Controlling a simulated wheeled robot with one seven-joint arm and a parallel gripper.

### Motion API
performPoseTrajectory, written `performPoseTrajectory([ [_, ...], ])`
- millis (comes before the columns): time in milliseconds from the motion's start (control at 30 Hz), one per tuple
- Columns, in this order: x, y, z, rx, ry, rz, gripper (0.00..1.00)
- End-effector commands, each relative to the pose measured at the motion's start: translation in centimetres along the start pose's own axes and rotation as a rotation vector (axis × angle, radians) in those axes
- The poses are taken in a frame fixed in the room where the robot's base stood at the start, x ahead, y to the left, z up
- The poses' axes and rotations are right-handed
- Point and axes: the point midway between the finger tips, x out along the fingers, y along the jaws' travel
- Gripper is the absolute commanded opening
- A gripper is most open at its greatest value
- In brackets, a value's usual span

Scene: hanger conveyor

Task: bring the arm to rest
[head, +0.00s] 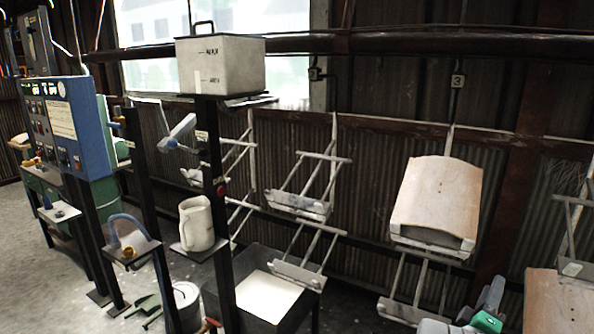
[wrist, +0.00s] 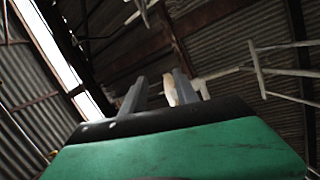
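My gripper (head: 491,296) shows in the head view at the bottom right, grey with a green part, in front of the hanging racks and left of a wooden panel at the right edge. In the wrist view my gripper (wrist: 160,92) has its two grey fingers standing apart. Nothing is clearly held between them. A small pale tan shape shows by the right finger, and I cannot tell what it is. The rest of my arm is mostly out of view.
A hanger (head: 451,82) marked 3 carries a curved wooden panel (head: 438,197). Empty wire racks (head: 300,203) hang left of it. A post holds a grey box (head: 220,66) and a white jug (head: 196,224). A dark bin (head: 258,270) stands below. A blue control panel (head: 62,120) is at left.

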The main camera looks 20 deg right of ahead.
Motion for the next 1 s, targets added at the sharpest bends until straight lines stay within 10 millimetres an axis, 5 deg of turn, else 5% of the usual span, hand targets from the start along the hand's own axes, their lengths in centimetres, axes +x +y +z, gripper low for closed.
performPoseTrajectory([
  [167, -1.1, -4.2, 4.7, 0.131, -0.206, -0.142, 0.36],
  [333, -5.4, -10.3, 9.6, 0.268, -0.469, -0.333, 0.36],
  [467, -12.9, -16.1, 12.9, 0.414, -0.795, -0.556, 0.36],
  [567, -20.7, -18.6, 12.8, 0.522, -1.084, -0.751, 0.36],
  [667, -27.8, -18.4, 9.3, 0.581, -1.313, -0.960, 0.36],
  [800, -35.2, -13.8, 0.9, 0.530, -1.428, -1.277, 0.36],
  [900, -38.0, -9.1, -5.7, 0.438, -1.289, -1.473, 0.36],
  [1000, -38.0, -4.9, -13.2, 0.426, -0.972, -1.559, 0.36],
])
